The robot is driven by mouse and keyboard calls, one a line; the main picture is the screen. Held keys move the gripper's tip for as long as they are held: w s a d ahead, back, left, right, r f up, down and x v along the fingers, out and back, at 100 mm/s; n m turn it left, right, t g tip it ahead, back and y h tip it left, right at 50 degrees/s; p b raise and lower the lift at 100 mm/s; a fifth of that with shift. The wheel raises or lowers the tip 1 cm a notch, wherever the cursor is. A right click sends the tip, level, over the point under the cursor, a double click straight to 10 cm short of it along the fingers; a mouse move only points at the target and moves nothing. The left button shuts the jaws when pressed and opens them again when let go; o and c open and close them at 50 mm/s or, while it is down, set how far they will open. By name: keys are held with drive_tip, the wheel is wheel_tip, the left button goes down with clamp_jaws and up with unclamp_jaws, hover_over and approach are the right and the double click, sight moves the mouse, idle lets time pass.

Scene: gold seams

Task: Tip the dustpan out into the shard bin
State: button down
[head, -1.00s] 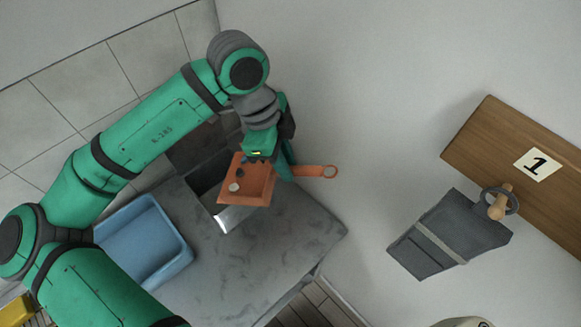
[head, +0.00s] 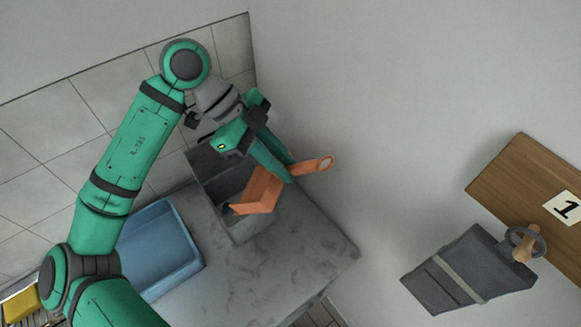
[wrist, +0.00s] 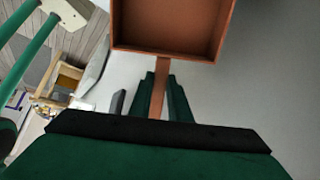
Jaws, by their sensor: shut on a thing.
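The orange dustpan (head: 262,190) is steeply tilted over the shard bin, its lip down and to the left. My gripper (head: 286,172) is shut on its handle, whose ring end sticks out to the right. The shard bin (head: 240,231) is a grey open box on the counter, partly hidden by the pan. A small dark piece (head: 228,208) shows at the pan's lip; I cannot tell whether it is still on the pan. In the wrist view the visible part of the pan (wrist: 172,25) looks empty. The bin's inside is mostly hidden.
A blue tray (head: 160,250) sits left of the bin on the grey marble counter (head: 300,245). A tiled wall stands behind. The counter's right part is clear.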

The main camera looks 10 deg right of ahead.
drive_tip(key=shift+w+a+r+g+h, duration=0.35)
drive_tip(key=shift+a+r+h, duration=0.15)
drive_tip(key=shift+a, duration=0.1)
drive_tip(key=shift+w+a+r+g+h, duration=0.25)
drive_tip(key=shift+w+a+r+h, duration=0.15)
drive_tip(key=shift+a+h, duration=0.15)
drive_tip(key=shift+r, duration=0.4)
drive_tip(key=shift+f, duration=0.4)
